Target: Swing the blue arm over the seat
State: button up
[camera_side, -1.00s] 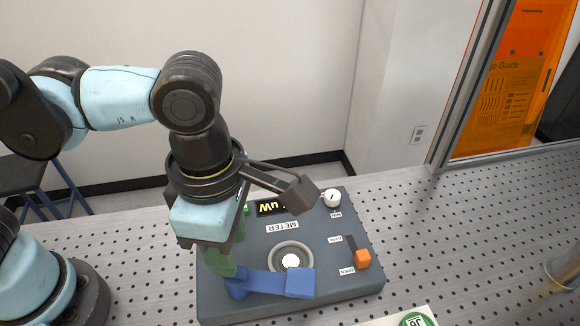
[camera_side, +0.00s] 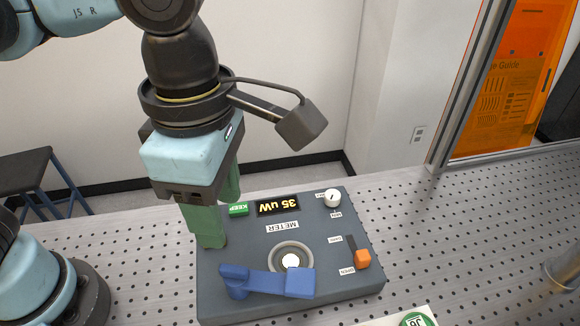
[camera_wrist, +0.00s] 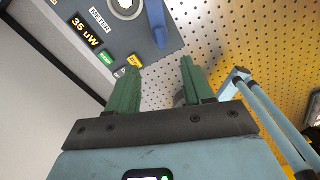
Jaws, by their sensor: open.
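The blue arm (camera_side: 265,284) lies across the front of the grey meter box, with its raised pivot end at the left and its broad flat end at the right. It also shows in the wrist view (camera_wrist: 156,26). The seat (camera_side: 290,247) is a light ring with a bright white centre; the blue arm's broad end overlaps its near edge in the side view, and the white centre stays visible. My gripper (camera_side: 222,222) has green fingers, apart and empty, above the box's left side, behind and clear of the blue arm. The fingers also show spread in the wrist view (camera_wrist: 160,65).
The box (camera_side: 340,293) carries a display (camera_side: 277,205) reading 35 uW, a green KEEP label (camera_side: 238,209), a white knob (camera_side: 332,198) and an orange-tipped lever (camera_side: 362,258). A white card with a green disc (camera_side: 417,320) lies in front.

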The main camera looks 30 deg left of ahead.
aim_at(233, 268)
jog(key=shift+o, duration=1.1)
jog(key=shift+m, duration=0.3)
jog(key=m, duration=0.3)
jog(key=shift+a+f+m, duration=0.1)
jog(key=shift+f+m, duration=2.95)
jog(key=shift+m, duration=0.5)
jog(key=shift+f+m, duration=3)
jog(key=shift+m, duration=0.55)
grip_shut()
